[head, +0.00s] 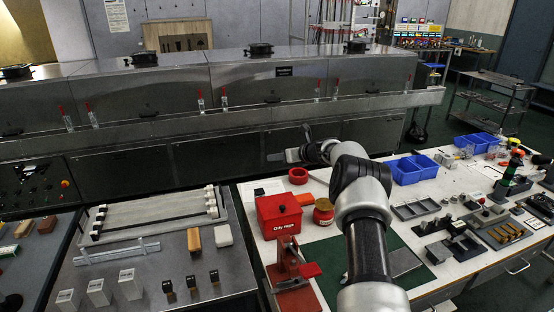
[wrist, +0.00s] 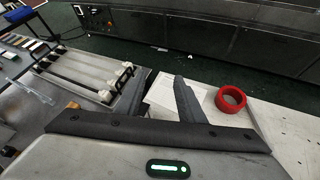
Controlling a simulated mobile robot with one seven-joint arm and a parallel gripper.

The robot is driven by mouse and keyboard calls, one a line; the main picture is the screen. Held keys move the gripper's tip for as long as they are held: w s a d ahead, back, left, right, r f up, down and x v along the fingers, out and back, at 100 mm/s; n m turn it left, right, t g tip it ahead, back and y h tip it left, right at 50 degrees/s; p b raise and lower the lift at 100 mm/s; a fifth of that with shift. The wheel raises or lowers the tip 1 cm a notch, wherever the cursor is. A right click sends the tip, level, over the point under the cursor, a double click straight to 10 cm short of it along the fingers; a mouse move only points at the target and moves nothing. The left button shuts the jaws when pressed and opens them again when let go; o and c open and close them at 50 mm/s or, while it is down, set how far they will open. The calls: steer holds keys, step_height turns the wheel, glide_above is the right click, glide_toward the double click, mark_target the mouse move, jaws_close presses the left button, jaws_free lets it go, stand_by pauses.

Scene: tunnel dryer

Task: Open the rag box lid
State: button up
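The rag box is a red box (head: 282,222) with white lettering on its front, on the white bench in the head view. Its red lid (head: 277,203) lies shut on top, with a small dark knob in the middle. My gripper (head: 288,145) is held above and behind the box, apart from it. In the wrist view my gripper (wrist: 161,85) has its two dark fingers spread with nothing between them. The rag box does not show in the wrist view.
A red tape roll (head: 298,175) lies behind the box; it also shows in the wrist view (wrist: 230,99). A red-labelled jar (head: 323,213) stands right of the box. A red vise-like tool (head: 291,272) stands in front. Blue bins (head: 412,169) lie farther right.

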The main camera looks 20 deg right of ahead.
steer(key=s+d+r+p, duration=0.1)
steer(key=d+r+p, duration=0.1)
steer(key=r, duration=0.4)
steer(key=s+d+r+p, duration=0.2)
steer(key=d+r+p, duration=0.1)
steer(key=r, duration=0.3)
steer(key=shift+s+p, duration=0.2)
steer(key=shift+p, duration=0.4)
stand_by(0.6)
steer(key=b+v, duration=0.2)
steer(key=v, duration=1.5)
steer(key=shift+s+b, duration=0.2)
steer(key=shift+b, duration=0.15)
steer(key=shift+d, duration=0.15)
